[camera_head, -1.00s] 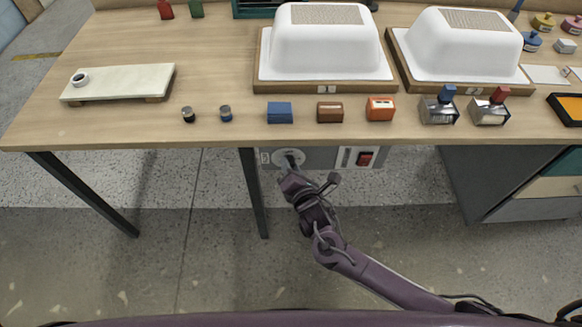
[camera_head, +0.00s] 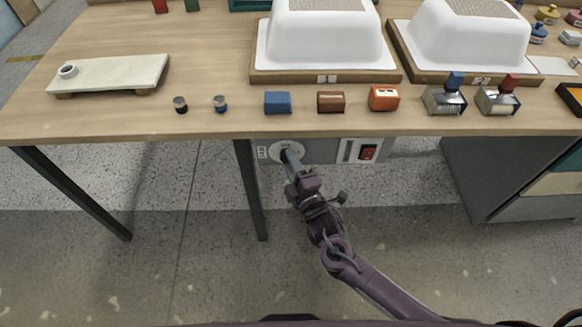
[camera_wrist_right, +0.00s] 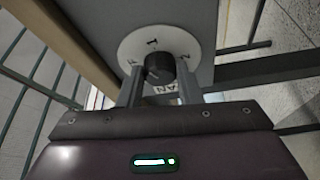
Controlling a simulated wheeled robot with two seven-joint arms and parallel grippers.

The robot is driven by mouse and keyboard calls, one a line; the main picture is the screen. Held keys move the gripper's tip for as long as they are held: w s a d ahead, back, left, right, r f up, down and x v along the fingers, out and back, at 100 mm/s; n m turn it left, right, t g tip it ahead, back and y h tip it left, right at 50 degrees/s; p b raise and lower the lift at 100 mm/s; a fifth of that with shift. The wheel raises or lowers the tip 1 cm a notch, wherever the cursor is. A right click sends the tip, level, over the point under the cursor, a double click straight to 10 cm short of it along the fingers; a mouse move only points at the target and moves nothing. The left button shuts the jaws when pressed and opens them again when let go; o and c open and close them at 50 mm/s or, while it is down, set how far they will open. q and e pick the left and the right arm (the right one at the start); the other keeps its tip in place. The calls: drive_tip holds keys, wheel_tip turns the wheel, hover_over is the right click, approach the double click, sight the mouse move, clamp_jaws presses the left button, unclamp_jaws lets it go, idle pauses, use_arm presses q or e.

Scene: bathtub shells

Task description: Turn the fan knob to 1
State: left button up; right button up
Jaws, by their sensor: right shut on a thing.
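The fan knob (camera_wrist_right: 160,68) is a dark round knob on a white dial disc (camera_wrist_right: 151,43) in the right wrist view. The disc bears a "1" at its top and other marks partly hidden by my fingers. My right gripper (camera_wrist_right: 158,80) has a finger on either side of the knob and is shut on it. The exact direction of the knob's pointer is hard to tell. In the head view the dial disc (camera_head: 276,150) sits on a grey panel under the table's front edge, and my right gripper (camera_head: 289,156) reaches it from below. My left gripper is not in view.
A red rocker switch (camera_head: 367,152) sits on the same panel (camera_head: 325,150), right of the dial. The wooden tabletop (camera_head: 215,70) hangs just above, with small blocks and stamps along its front. A dark table leg (camera_head: 250,190) stands close left of my right gripper.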

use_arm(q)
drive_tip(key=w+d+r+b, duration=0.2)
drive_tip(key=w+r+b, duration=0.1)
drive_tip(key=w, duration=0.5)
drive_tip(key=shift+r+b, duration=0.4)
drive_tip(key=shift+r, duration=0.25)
use_arm(e)
drive_tip(key=shift+f+m+t+h, duration=0.15)
drive_tip(key=shift+m+t, duration=0.45)
drive_tip(key=shift+m, duration=1)
drive_tip(key=shift+f+m+t+h, duration=0.15)
drive_tip(key=shift+m+t, duration=0.45)
drive_tip(key=shift+m, duration=1)
drive_tip(key=o, duration=1)
